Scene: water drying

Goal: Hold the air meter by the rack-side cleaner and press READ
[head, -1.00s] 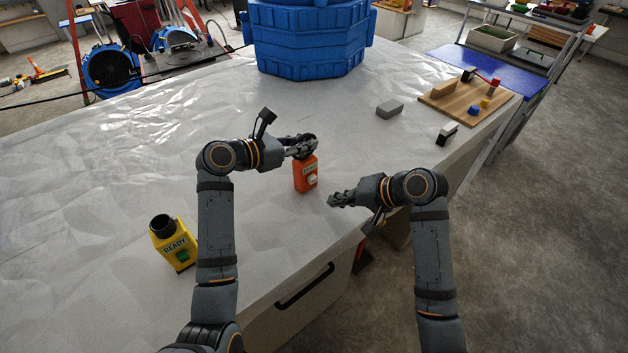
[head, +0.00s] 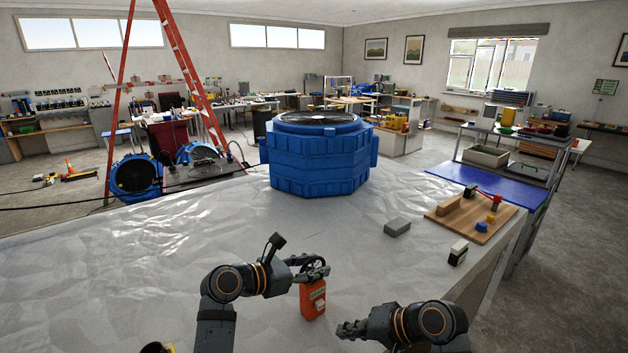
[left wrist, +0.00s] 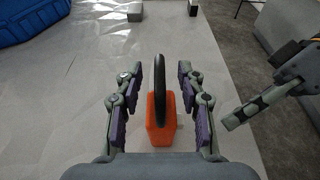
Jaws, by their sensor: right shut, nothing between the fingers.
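The orange air meter (head: 313,300) stands upright on the pale sheeted table; its black loop handle shows in the left wrist view above the orange body (left wrist: 158,138). My left gripper (head: 318,270) is at the top of the meter. In the left wrist view its fingers (left wrist: 160,100) are open, one on each side of the handle, with gaps on both sides. My right gripper (head: 342,330) is shut and empty, a little right of the meter and nearer me. A large blue octagonal cleaner (head: 318,172) stands at the table's far side. The READ button is not clearly readable.
A grey block (head: 397,227), a black-and-white block (head: 458,252) and a wooden board (head: 475,222) with small pieces lie at the right. A metal rack (head: 505,165) stands beyond the table's right edge.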

